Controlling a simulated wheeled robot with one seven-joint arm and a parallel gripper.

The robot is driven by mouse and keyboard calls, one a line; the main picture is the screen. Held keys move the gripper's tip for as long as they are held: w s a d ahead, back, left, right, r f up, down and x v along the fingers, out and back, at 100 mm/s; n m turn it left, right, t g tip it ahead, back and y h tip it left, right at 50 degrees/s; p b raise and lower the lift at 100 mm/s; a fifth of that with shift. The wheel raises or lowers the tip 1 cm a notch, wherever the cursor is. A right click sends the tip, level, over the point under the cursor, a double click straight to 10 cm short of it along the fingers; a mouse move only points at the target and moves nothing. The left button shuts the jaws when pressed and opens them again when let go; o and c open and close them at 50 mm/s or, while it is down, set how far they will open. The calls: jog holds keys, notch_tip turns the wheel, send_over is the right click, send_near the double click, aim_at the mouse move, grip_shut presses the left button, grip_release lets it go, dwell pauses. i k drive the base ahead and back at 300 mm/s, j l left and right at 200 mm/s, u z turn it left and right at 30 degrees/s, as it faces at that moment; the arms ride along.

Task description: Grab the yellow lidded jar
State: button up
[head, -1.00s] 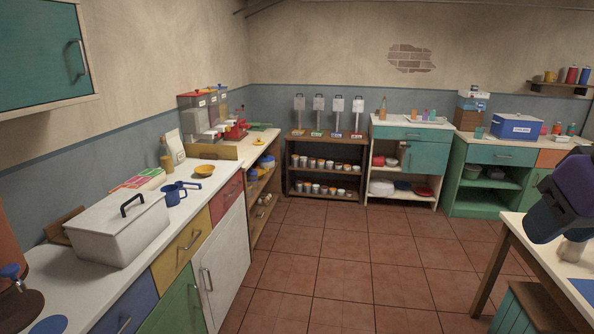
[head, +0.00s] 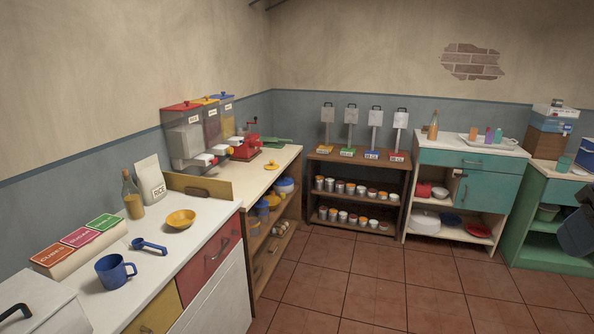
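Several small jars and tubs stand on the open shelf under the far end of the left counter. Among them is a yellow-topped jar (head: 274,201), partly hidden by its neighbours. Another yellowish container (head: 254,226) sits closer on the same shelf. They are too small to tell which is the yellow lidded jar. A loose yellow lid-like piece (head: 272,166) lies on the wooden counter above. My gripper's fingers are not in view; only a dark blue part, likely of my arm, shows at the right edge.
A blue mug (head: 114,271), a blue scoop (head: 149,246) and a yellow bowl (head: 180,219) stand on the white counter (head: 200,243). Lidded dispensers (head: 183,134) stand behind. A dark shelf (head: 350,200) holds several small cups. The tiled floor (head: 380,285) is clear.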

aim_at(254, 217)
jog(key=i+l+u, duration=0.2)
jog(key=i+u, duration=0.15)
jog(key=i+l+u, duration=0.35)
jog(key=i, duration=0.2)
jog(key=i+l+u, duration=0.75)
jog(key=i+l, duration=0.15)
jog(key=i+l+u, duration=0.15)
jog(key=l, duration=0.35)
jog(key=i+l+u, duration=0.15)
jog(key=i+l, duration=0.15)
jog(key=i+l+u, duration=0.2)
jog(key=l, duration=0.25)
